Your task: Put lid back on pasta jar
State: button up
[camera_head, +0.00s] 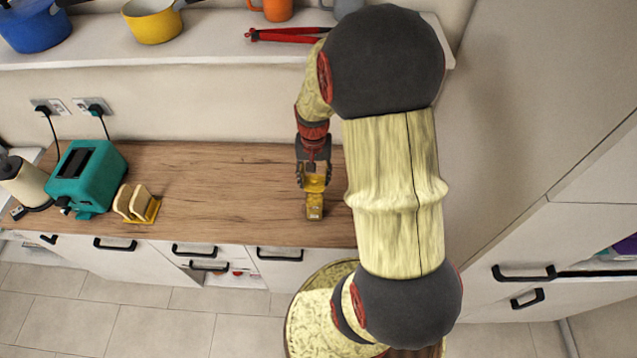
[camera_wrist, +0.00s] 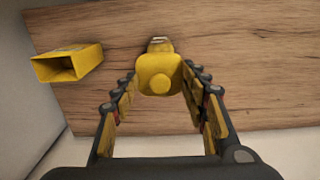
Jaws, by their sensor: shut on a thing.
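The lid (camera_wrist: 160,82) is yellow with a round knob and a small grey metal clasp at its far edge. My gripper (camera_wrist: 160,74) is shut on it, with one finger on each side. In the head view my gripper (camera_head: 314,180) holds the yellow lid (camera_head: 317,184) near the counter's right end. The pasta jar (camera_wrist: 68,63) is a yellow, box-shaped container with an open dark mouth, left of the lid and apart from it in the wrist view. In the head view the jar (camera_head: 314,208) is just in front of my gripper, with a pale label.
The wooden counter (camera_head: 235,190) is clear left of the jar. Farther left are a toast rack (camera_head: 136,203), a teal toaster (camera_head: 86,178) and a kettle (camera_head: 27,182). A shelf (camera_head: 200,47) with pots runs above. A tall cabinet (camera_head: 520,120) stands at the right.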

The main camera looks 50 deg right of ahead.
aim_at(314, 196)
jog(key=shift+a+f, duration=0.1)
jog(key=shift+f, duration=0.05)
jog(key=shift+f+b, duration=0.65)
jog(key=shift+f, duration=0.15)
jog(key=shift+f+b, duration=1.5)
jog(key=shift+f, duration=0.7)
jog(key=shift+f, duration=0.15)
dwell(0.4)
jog(key=o, duration=1)
jog(key=shift+c, duration=0.2)
jog(key=shift+o, duration=0.6)
jog(key=o, duration=0.4)
jog(key=shift+c, duration=0.2)
